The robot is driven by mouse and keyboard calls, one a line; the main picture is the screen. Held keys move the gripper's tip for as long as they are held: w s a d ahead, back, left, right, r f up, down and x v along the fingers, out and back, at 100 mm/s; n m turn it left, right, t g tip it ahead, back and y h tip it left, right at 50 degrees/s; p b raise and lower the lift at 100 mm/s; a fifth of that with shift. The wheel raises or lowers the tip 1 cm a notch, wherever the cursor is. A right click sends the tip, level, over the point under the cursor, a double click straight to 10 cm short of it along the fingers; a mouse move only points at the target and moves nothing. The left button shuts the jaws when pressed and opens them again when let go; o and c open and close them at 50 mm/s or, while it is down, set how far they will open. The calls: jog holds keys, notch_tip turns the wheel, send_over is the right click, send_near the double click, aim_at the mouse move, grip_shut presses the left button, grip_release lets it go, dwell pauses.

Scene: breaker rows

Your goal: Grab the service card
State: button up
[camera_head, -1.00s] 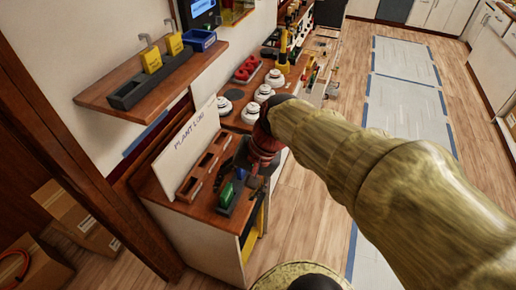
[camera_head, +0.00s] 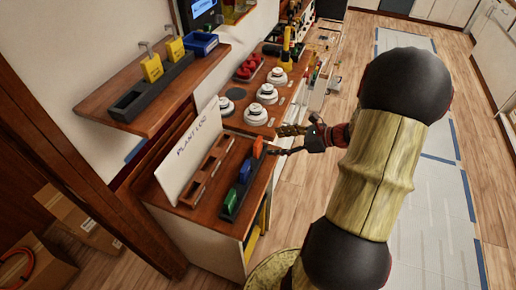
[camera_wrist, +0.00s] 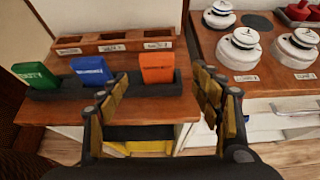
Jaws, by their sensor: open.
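Three upright cards stand in a black slotted holder (camera_head: 233,209) on the wooden counter: a green card (camera_head: 228,194), a blue card (camera_head: 245,171) and an orange card (camera_head: 257,148). Their printed labels are too small to read surely, so I cannot tell which is the service card. In the wrist view the green card (camera_wrist: 36,75) is at left, the blue card (camera_wrist: 92,71) near the middle and the orange card (camera_wrist: 157,68) ahead between my fingers. My gripper (camera_head: 279,142) is open and empty, just right of the orange card; it also shows in the wrist view (camera_wrist: 160,82).
A wooden tray (camera_head: 203,170) with compartments and a "PLANT LOG" board (camera_head: 187,160) stand behind the holder. White round devices (camera_head: 255,115) sit on a wooden board beyond. A shelf (camera_head: 170,108) overhangs at left.

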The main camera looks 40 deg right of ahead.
aim_at(260, 145)
jog(key=b+x, duration=0.3)
jog(key=x, duration=0.4)
jog(key=shift+s+a+f, duration=0.1)
jog(key=shift+a, duration=0.15)
jog(key=shift+c, duration=0.5)
jog(key=c, duration=1.1)
jog(key=shift+c, duration=0.2)
